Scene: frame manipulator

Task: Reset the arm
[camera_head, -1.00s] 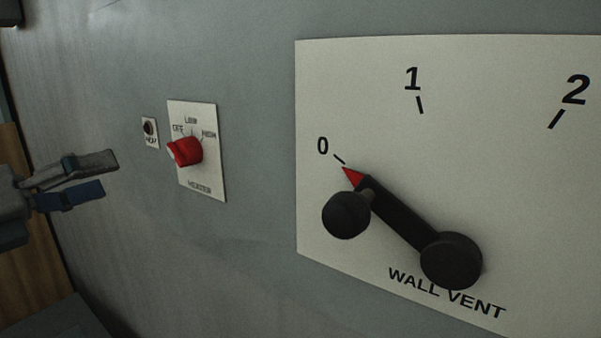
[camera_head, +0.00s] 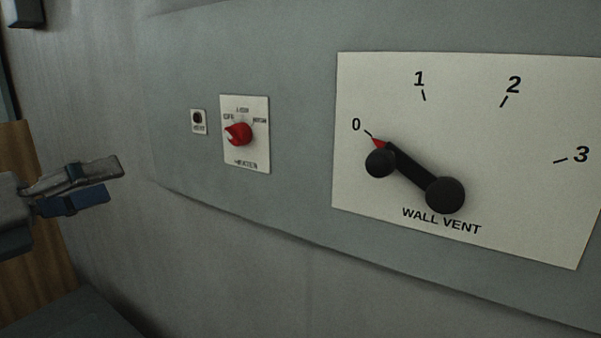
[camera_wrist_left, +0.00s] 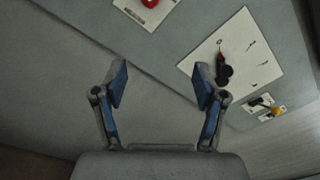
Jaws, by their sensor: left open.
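My left gripper (camera_head: 95,188) comes in from the left edge in the head view, clear of the wall panel. In the left wrist view its two blue-padded fingers (camera_wrist_left: 161,88) stand wide apart with nothing between them. The wall vent lever (camera_head: 415,178) is black with a red tip, and the tip points at 0 on its white plate (camera_head: 500,130). It also shows in the left wrist view (camera_wrist_left: 223,68). The heater knob (camera_head: 238,133) is red on a smaller white plate, its pointer toward the left label. My right gripper is not in view.
A small dark indicator or button (camera_head: 198,118) sits left of the heater plate. The grey panel (camera_head: 300,200) projects from the wall. A brown wooden surface (camera_head: 30,260) is at lower left. Space between my left gripper and the panel looks clear.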

